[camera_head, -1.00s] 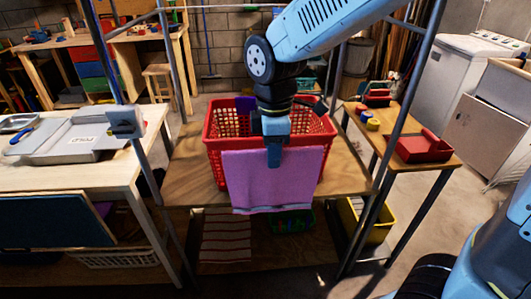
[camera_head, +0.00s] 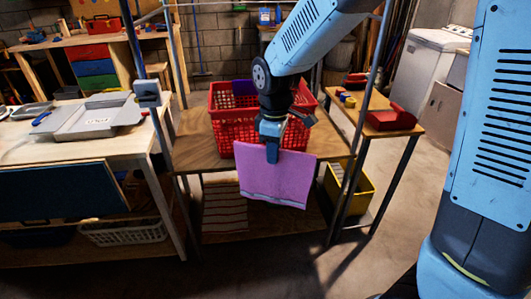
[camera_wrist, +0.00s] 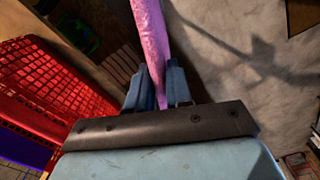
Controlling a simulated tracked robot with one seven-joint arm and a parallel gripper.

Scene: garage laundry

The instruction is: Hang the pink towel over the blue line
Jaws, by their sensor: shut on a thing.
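The pink towel (camera_head: 290,182) hangs from my gripper (camera_head: 271,154) as a flat sheet in front of the red basket, clear of its rim. In the wrist view, my gripper (camera_wrist: 160,88) is shut on the towel (camera_wrist: 152,40), which runs edge-on between the two blue fingers. The red basket (camera_head: 228,134) stands on the wooden table behind the towel and shows at the left in the wrist view (camera_wrist: 50,90). I cannot make out a blue line for certain. A thin pale bar (camera_head: 200,5) crosses the metal frame at the top.
Metal posts (camera_head: 374,75) rise on both sides of the wooden table (camera_head: 195,148). A side table with a red tray (camera_head: 391,120) stands right, a workbench (camera_head: 100,146) left. A yellow bin (camera_head: 350,190) is low at the right. The floor in front is open.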

